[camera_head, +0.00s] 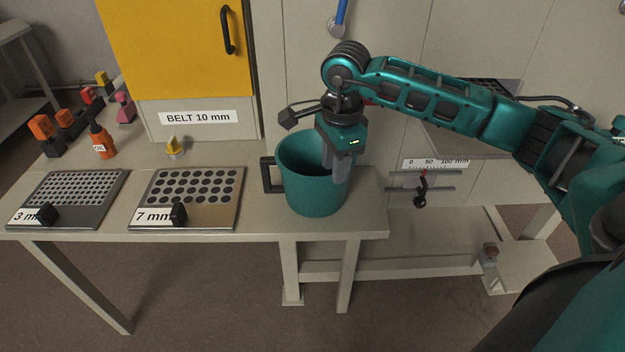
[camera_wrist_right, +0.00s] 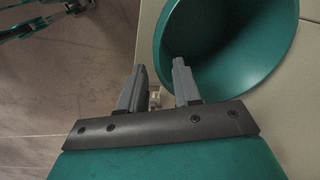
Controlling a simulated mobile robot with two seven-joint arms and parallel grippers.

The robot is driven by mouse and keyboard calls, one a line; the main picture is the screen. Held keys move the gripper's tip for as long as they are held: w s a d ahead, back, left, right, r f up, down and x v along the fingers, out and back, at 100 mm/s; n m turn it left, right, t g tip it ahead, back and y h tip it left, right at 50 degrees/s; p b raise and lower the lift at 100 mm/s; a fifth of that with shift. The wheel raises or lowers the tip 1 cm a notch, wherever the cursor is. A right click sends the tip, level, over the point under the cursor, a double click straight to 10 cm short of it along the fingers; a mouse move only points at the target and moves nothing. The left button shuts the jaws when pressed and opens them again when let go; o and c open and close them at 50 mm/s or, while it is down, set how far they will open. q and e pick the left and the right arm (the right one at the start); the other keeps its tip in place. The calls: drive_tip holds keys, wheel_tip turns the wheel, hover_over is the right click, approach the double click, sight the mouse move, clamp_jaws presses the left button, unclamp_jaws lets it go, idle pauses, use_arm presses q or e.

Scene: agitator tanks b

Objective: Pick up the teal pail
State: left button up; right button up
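The teal pail (camera_head: 312,196) stands upright near the right end of the bench, with a dark handle (camera_head: 268,174) on its left side. It also shows in the right wrist view (camera_wrist_right: 235,50), where I look into its mouth. My right gripper (camera_head: 337,168) points down at the right side of the pail's rim. In the right wrist view the gripper (camera_wrist_right: 158,82) has its fingers apart, one outside the pail and the other over the rim. I cannot tell whether either finger touches the wall. My left gripper is not in view.
Two perforated plates, marked 3 m (camera_head: 78,190) and 7 mm (camera_head: 200,186), lie left of the pail. An orange oil bottle (camera_head: 101,140) and a small yellow-topped knob (camera_head: 174,148) stand behind them. A yellow door (camera_head: 185,50) and a scale panel (camera_head: 435,164) are behind the bench.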

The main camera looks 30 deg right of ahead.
sight(330, 179)
drive_tip(key=shift+w+f, duration=0.2)
drive_tip(key=shift+f, duration=0.7)
drive_tip(key=shift+w+f, duration=0.15)
drive_tip(key=shift+f, duration=0.75)
drive_tip(key=shift+w+f, duration=0.2)
drive_tip(key=shift+f, duration=0.7)
clamp_jaws()
drive_tip(key=shift+r, duration=0.1)
